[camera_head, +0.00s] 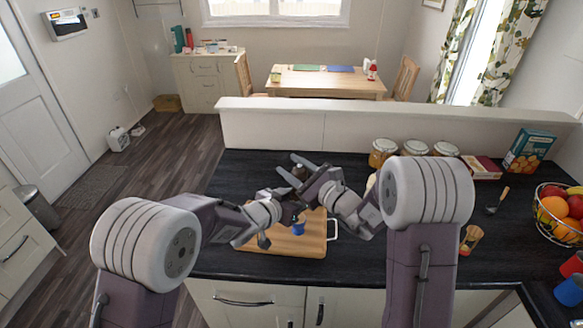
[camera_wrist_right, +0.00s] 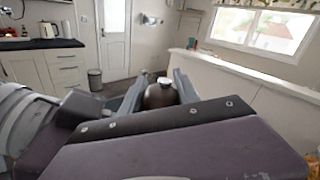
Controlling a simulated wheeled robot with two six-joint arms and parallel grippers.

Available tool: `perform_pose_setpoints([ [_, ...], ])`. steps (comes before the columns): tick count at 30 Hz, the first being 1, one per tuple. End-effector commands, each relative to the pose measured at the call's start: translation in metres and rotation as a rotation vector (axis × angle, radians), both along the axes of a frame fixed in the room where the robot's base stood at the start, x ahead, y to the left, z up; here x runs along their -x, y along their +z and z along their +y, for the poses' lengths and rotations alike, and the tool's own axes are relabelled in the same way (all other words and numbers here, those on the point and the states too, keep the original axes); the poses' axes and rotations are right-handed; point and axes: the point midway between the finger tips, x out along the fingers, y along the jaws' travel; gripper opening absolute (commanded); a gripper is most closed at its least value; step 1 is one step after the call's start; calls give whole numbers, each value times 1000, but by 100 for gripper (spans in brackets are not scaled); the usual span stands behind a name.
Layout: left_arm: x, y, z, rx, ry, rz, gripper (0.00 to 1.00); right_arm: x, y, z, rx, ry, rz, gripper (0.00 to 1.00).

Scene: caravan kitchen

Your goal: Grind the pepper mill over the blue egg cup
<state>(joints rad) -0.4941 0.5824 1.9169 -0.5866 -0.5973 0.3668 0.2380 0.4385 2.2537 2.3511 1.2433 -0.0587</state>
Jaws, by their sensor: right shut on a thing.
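The pepper mill, dark brown with a rounded top (camera_head: 299,173), is between the fingers of my right gripper (camera_head: 298,168), which is shut on it above the counter. In the right wrist view the mill's brown top (camera_wrist_right: 161,96) shows between the two grey fingers. The blue egg cup (camera_head: 299,225) stands on the wooden board (camera_head: 285,243), below the grippers. My left gripper (camera_head: 283,199) is close below the right one, near the mill and above the board. Its fingers are partly hidden, and I cannot tell whether they touch the mill.
Several lidded jars (camera_head: 414,148), a box (camera_head: 527,151) and a fruit basket (camera_head: 560,215) stand at the right of the dark counter. A small orange-topped item (camera_head: 471,239) is nearer. A low wall (camera_head: 400,128) backs the counter. The counter's back left is clear.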

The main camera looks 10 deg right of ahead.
Motion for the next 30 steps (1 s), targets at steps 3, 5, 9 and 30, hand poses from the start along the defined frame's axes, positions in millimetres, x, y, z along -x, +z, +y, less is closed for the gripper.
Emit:
perform_pose_setpoints([
  [3, 1, 0, -1, -3, -3, -2, 3, 0, 1, 0, 0, -1, -2, 0],
  [5, 1, 0, -1, -3, -3, -2, 3, 0, 1, 0, 0, -1, -2, 0],
  [9, 1, 0, -1, -2, -3, -1, 3, 0, 1, 0, 1, 0, -3, 0],
  [30, 0, 1, 0, 0, 0, -1, 3, 44, 0, -27, 0, -9, 1, 60],
])
